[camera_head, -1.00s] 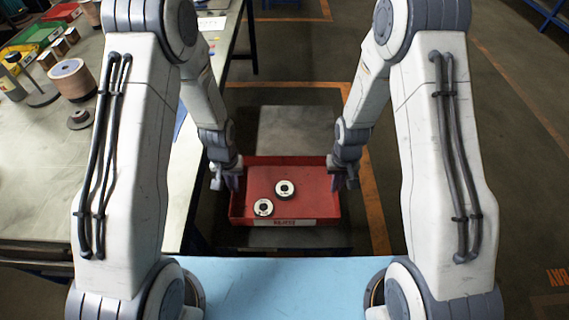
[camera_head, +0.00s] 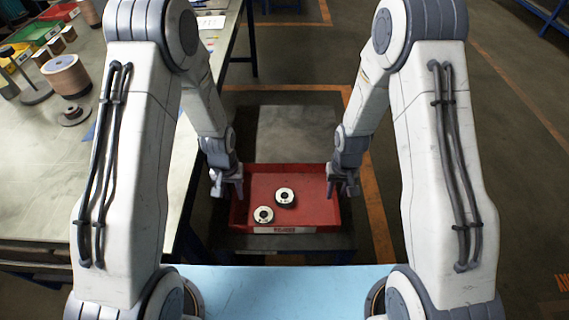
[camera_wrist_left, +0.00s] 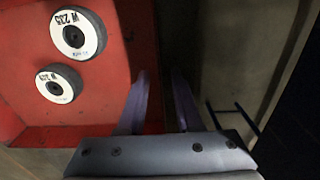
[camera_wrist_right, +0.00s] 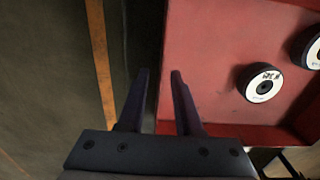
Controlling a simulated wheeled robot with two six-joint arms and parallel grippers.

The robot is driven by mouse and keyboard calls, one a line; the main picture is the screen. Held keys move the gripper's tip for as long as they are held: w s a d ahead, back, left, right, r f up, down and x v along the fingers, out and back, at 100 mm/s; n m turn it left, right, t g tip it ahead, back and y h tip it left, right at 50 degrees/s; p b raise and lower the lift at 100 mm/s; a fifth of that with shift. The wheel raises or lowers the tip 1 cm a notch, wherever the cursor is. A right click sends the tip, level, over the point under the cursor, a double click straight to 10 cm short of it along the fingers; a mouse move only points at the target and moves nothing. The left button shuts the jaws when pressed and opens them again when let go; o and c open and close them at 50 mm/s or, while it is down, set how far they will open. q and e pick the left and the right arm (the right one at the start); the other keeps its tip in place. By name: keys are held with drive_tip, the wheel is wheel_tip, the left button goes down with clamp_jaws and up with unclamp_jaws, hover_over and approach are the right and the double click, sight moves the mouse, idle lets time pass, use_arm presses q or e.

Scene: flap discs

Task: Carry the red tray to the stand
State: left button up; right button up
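The red tray (camera_head: 313,182) sits over the grey stand (camera_head: 295,130) towards its near edge, apparently resting on it. Two dark discs with white faces (camera_head: 285,196) (camera_head: 264,215) lie inside. They also show in the left wrist view (camera_wrist_left: 77,35) (camera_wrist_left: 58,83). My left gripper (camera_head: 229,192) straddles the tray's left wall, and my right gripper (camera_head: 342,190) straddles its right wall. In the left wrist view (camera_wrist_left: 160,75) and the right wrist view (camera_wrist_right: 158,74) the fingers stand apart with the wall between them. They look open; contact with the wall is unclear.
A long workbench (camera_head: 140,170) stands at the left, with a spool (camera_head: 66,75), a small ring-shaped part (camera_head: 73,115) and coloured bins (camera_head: 40,32) on it. Orange lines (camera_head: 380,220) mark the floor. The floor to the right is clear.

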use_arm(q)
wheel_tip(320, 180, up, 12)
use_arm(e)
wheel_tip(320, 180, up, 12)
idle(0.9)
idle(0.4)
